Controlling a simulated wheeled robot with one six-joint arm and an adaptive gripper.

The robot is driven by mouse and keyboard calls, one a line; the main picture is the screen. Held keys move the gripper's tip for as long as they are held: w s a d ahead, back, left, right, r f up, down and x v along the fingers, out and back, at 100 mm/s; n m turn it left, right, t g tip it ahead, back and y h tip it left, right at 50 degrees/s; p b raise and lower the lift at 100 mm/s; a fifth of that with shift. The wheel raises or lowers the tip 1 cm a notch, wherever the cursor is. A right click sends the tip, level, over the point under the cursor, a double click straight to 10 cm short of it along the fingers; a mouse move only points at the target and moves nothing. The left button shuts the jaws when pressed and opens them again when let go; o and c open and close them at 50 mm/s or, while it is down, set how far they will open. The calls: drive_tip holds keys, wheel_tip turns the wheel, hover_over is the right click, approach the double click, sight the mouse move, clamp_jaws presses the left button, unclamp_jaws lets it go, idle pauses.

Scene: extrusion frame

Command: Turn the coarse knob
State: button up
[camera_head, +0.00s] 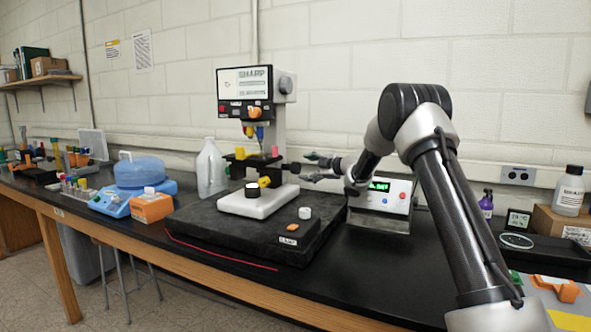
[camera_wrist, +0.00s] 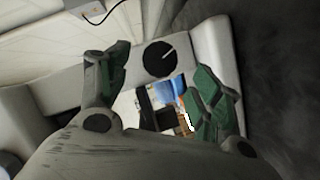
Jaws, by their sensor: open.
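A round black knob with a white line (camera_wrist: 159,58) sits on a pale block in the wrist view, ahead of my fingers and between their tips. No label on it can be read, so I cannot tell whether it is the coarse knob. In the head view, my gripper (camera_head: 309,167) reaches in from the right beside the grey instrument column (camera_head: 270,125), at about stage height. In the wrist view my gripper (camera_wrist: 160,75) has its two green-padded fingers spread, with a gap between them and nothing held. The knob appears apart from both fingers.
The instrument stands on a dark slab (camera_head: 200,225) with a white block (camera_head: 258,203). A meter box with a green display (camera_head: 382,204) stands under my forearm. A clear bottle (camera_head: 211,168) and a blue device (camera_head: 140,172) are to the left.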

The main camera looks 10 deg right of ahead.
sight(299, 168)
drive_tip(key=x, duration=0.7)
drive_tip(key=shift+w, duration=0.1)
